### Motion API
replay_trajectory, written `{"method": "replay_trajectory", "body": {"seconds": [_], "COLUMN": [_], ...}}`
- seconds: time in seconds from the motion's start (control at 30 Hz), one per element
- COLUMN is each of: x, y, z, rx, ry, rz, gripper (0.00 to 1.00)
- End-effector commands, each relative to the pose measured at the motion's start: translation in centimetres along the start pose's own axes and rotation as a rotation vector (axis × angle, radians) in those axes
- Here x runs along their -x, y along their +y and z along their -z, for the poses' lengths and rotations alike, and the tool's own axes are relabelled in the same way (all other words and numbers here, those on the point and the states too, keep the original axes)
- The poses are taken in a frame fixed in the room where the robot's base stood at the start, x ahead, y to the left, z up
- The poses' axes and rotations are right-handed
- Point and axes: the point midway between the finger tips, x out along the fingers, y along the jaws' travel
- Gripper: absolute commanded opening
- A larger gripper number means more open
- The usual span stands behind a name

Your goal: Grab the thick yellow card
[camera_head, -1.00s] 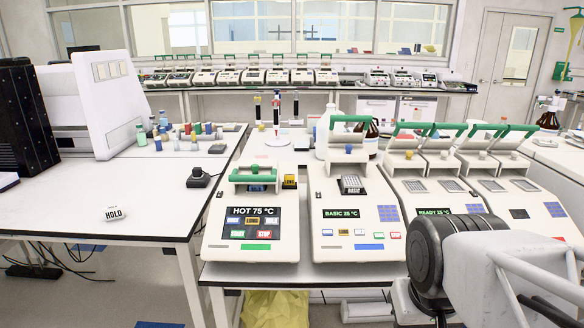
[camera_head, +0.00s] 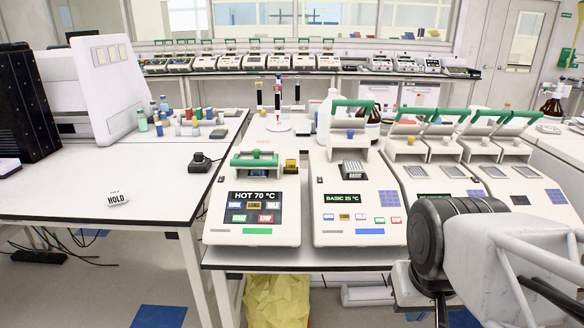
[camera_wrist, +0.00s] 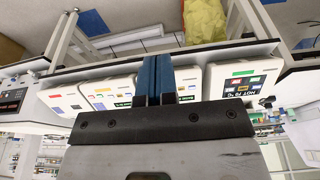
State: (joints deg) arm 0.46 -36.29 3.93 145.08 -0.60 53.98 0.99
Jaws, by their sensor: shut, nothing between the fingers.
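A small yellow block (camera_head: 291,166), which looks like the thick yellow card, is at the right of the green handle (camera_head: 255,160) on the leftmost thermal cycler (camera_head: 219,215). That cycler's display reads HOT 70 °C. My gripper (camera_wrist: 160,80) shows only in the wrist view, with its two blue fingers together and nothing between them. The same cycler (camera_wrist: 217,82) appears upside down to the right of the fingers there. I cannot make out the card in the wrist view. My gripper is apart from the card.
A second cycler (camera_head: 330,215) reading BASIC 25 °C stands close on the right, with more cyclers (camera_head: 440,175) beyond. A yellow bag (camera_head: 277,300) is under the bench.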

Motion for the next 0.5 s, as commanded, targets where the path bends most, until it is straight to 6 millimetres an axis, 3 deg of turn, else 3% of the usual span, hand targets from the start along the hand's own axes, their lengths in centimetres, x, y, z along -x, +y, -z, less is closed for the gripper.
{"method": "replay_trajectory", "body": {"seconds": [0.23,0.5], "x": [0.00,0.00], "y": [0.00,0.00], "z": [0.00,0.00], "rx": [0.000,0.000], "ry": [0.000,0.000], "rz": [0.000,0.000], "gripper": [0.00,0.40]}}
